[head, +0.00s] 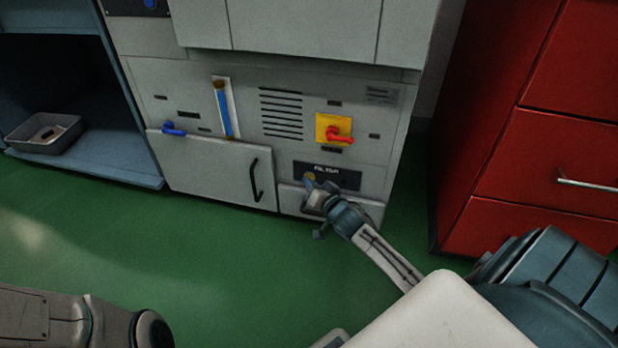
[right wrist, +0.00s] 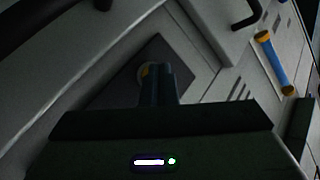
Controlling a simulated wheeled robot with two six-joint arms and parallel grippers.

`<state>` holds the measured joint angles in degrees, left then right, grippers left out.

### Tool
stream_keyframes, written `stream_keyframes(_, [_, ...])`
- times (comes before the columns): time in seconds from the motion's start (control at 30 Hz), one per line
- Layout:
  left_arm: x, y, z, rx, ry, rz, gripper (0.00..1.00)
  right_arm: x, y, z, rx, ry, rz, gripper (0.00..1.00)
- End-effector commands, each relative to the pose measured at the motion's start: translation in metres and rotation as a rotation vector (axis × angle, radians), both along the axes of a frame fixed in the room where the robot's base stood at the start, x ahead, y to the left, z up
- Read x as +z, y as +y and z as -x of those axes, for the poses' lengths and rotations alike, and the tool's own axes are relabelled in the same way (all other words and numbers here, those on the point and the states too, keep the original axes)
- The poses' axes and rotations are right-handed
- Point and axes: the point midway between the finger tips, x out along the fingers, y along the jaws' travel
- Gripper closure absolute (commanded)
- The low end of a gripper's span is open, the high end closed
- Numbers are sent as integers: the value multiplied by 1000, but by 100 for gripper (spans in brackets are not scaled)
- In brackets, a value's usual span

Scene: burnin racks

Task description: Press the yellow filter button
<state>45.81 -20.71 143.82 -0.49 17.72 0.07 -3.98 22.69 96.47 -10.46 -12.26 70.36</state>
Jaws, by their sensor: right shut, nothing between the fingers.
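The yellow filter button (head: 310,177) sits at the left end of a dark panel (head: 338,176) lettered as a filter label, low on the grey cabinet front. My right gripper (head: 309,184) is shut and empty, with its fingertips right at the button and partly covering it. In the right wrist view, the shut fingers (right wrist: 158,72) reach onto the dark panel, and a sliver of the yellow button (right wrist: 143,72) shows beside their tips. I cannot tell whether they touch or whether the button is pushed in. My left gripper is not in view.
A red switch handle (head: 339,137) on a yellow plate is above the panel. A door with a black handle (head: 255,180) is to the left. A red drawer cabinet (head: 490,150) stands at right. A metal tray (head: 46,146) sits on a blue shelf. Green floor is clear.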

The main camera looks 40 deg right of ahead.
Motion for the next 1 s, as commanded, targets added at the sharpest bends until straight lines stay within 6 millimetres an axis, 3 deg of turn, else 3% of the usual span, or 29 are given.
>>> stream_keyframes(1.0, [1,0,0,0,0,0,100,-1,16,14,0,1,-1,100])
